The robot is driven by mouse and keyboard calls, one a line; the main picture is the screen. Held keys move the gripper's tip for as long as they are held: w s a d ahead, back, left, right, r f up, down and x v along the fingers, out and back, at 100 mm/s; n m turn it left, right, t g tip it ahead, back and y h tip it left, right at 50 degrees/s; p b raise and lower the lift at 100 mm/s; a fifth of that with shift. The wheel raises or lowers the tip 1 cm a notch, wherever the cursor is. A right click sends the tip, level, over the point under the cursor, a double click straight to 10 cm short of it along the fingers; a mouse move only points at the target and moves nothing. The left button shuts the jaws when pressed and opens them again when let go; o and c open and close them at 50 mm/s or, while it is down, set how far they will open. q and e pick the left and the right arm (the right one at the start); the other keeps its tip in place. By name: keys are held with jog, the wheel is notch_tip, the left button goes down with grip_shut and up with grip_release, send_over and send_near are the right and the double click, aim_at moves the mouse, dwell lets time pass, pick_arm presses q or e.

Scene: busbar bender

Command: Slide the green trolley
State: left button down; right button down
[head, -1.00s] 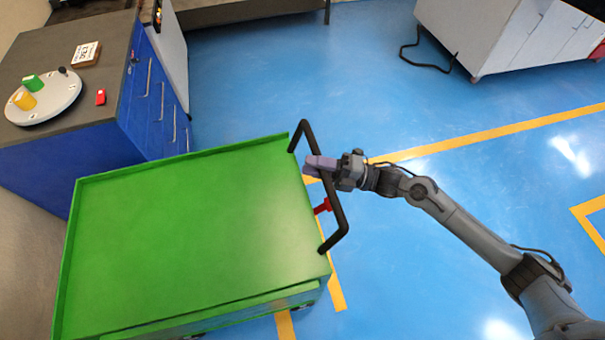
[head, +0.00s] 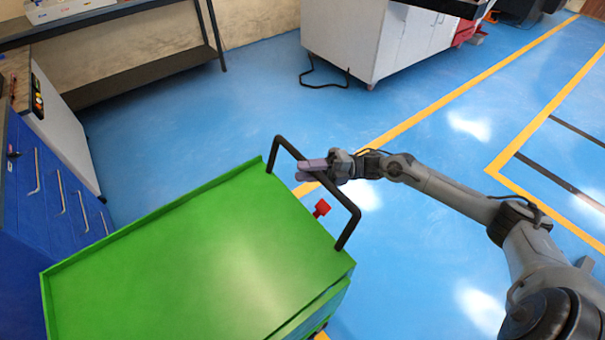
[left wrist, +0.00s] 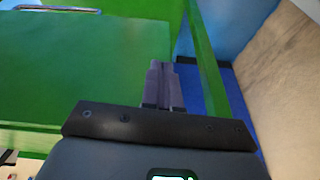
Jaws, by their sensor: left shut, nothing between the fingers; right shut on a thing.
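The green trolley (head: 200,262) fills the lower left of the head view, with a flat green top and a raised rim. Its black bar handle (head: 345,202) stands at its right end. My right gripper (head: 312,169) is shut on the handle near its far end. The trolley also shows in the left wrist view (left wrist: 80,75). My left gripper (left wrist: 163,80) is shut and empty there, and appears over the trolley near its rim. It is not seen in the head view. The trolley's near lower left part is cut off by the frame.
A blue drawer cabinet (head: 50,190) stands left of the trolley. A dark workbench (head: 120,12) lies behind, and a grey-white cabinet (head: 385,42) with a black cable stands at the back. Blue floor (head: 430,265) with yellow lines is clear on the right, except for my arm.

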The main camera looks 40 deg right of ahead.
jog(key=c, duration=1)
grip_release()
jog(key=v, duration=1.1)
jog(key=shift+p, duration=0.3)
